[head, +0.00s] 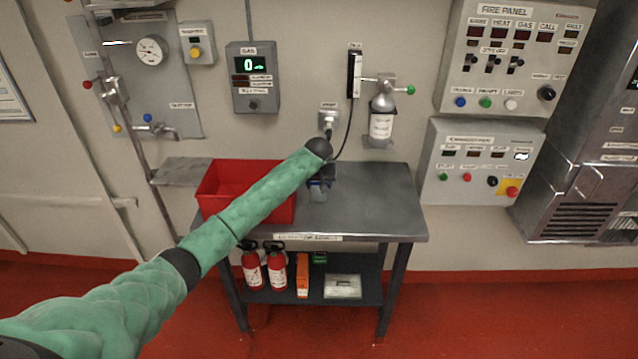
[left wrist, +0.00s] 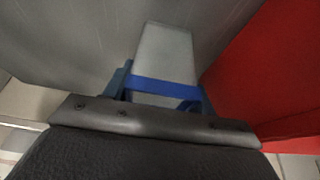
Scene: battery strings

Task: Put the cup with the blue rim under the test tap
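The cup with the blue rim (left wrist: 165,55) is pale grey and shows in the left wrist view, its blue band nearest me. In the head view its lower part (head: 318,194) shows at the tabletop, partly hidden; whether it touches the table is unclear. My left gripper (head: 322,182) points down over it. In the wrist view the blue fingers (left wrist: 160,90) flank the cup closely, but I cannot see whether they press on it. The test tap (head: 150,129) appears to be the steel one under a blue knob on the left wall panel. My right gripper is out of view.
A red bin (head: 232,168) stands on the steel table (head: 372,205) left of the cup, below my arm. A metal ledge (head: 180,171) lies below the tap. The table's right side is clear.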

